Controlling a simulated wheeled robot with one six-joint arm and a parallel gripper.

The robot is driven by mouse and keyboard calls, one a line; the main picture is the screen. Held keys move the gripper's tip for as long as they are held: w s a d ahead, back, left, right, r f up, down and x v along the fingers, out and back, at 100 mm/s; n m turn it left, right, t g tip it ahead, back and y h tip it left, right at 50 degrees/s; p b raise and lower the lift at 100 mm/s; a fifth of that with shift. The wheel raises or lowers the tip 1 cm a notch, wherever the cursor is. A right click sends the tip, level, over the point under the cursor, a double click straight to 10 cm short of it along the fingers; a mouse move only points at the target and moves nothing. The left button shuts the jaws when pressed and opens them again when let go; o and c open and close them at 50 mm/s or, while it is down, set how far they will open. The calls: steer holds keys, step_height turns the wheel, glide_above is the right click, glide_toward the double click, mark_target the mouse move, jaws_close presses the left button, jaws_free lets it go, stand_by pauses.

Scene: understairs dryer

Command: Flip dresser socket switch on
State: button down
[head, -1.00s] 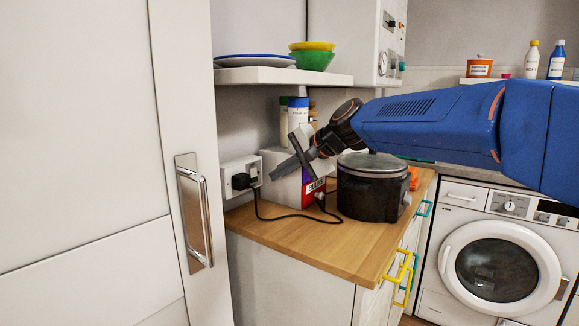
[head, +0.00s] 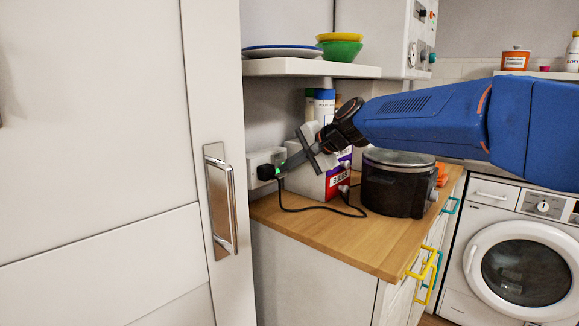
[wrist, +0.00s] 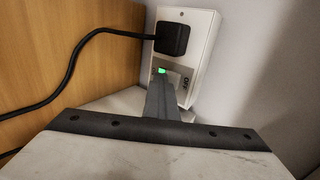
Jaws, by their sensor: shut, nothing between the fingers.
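The white double socket (head: 264,157) is on the wall above the dresser's wooden top (head: 310,226). A black plug (head: 266,172) sits in it, and the plug also shows in the wrist view (wrist: 172,38). My gripper (head: 284,167) is shut and empty, with its tip at the socket just beside the plug. In the wrist view its fingers (wrist: 162,86) reach the switch area. The fingers hide part of the switch; contact looks likely but is not certain.
A black cooker (head: 395,182) with a grey lid and a red-and-white box (head: 338,180) stand right of the socket. A black cable (head: 325,208) loops over the top. A shelf (head: 310,69) with dishes hangs above. A tall white door (head: 100,150) stands at left.

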steer(key=shift+f, duration=0.5)
steer(key=shift+a+r, duration=0.1)
steer(key=shift+r, duration=0.05)
